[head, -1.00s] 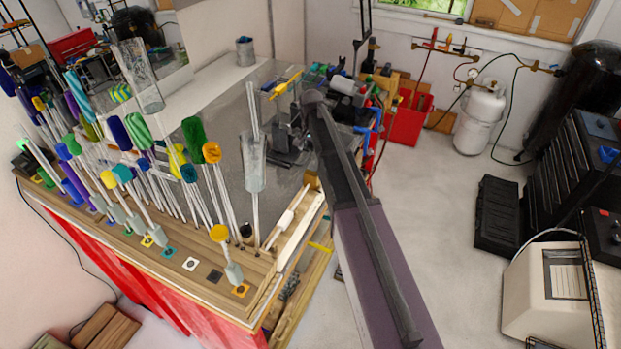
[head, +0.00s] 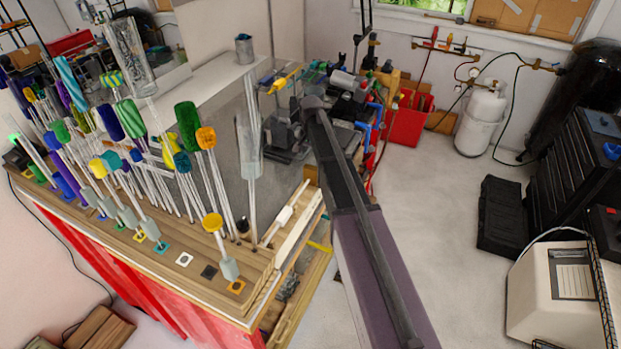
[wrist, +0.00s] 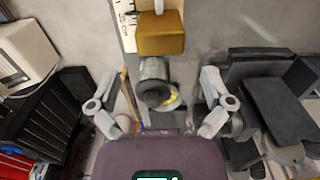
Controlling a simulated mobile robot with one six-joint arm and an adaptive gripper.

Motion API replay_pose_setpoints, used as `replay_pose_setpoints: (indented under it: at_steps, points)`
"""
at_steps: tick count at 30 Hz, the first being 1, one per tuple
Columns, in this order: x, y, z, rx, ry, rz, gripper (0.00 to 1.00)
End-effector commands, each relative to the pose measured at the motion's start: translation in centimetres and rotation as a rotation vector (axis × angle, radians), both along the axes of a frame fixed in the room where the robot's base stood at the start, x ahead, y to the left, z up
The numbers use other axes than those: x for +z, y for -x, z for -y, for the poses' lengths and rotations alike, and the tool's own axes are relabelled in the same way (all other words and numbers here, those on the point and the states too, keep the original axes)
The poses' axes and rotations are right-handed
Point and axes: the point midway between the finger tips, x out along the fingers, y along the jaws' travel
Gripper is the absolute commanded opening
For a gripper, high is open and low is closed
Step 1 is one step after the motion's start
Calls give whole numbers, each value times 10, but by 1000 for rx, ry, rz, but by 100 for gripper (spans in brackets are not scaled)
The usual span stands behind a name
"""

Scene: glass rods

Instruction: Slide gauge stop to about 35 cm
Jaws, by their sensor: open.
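In the wrist view, a brass-coloured block (wrist: 161,33), which looks like the gauge stop, sits at the top middle. A pale scale strip (wrist: 126,22) with dark marks and numbers runs along its left side; I cannot read the stop's position. My gripper (wrist: 159,80) is open, with one finger on each side of the picture and the block beyond and between them. No finger touches the block.
A grey cylinder (wrist: 154,80) shows between the fingers. Many glass rods with coloured caps stand on the wooden bench (head: 150,250) at left. A clear tall tube (head: 249,140) stands close to my gripper in the picture.

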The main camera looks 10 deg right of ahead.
Motion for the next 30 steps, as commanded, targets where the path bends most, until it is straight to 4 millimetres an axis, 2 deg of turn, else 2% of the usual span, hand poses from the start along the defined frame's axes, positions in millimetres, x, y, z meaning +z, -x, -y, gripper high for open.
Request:
replay_pose_setpoints:
  at_steps: [3,30]
  points:
    - [-13,0,0,0,0,0,100]
    - [-77,0,-2,2,0,0,100]
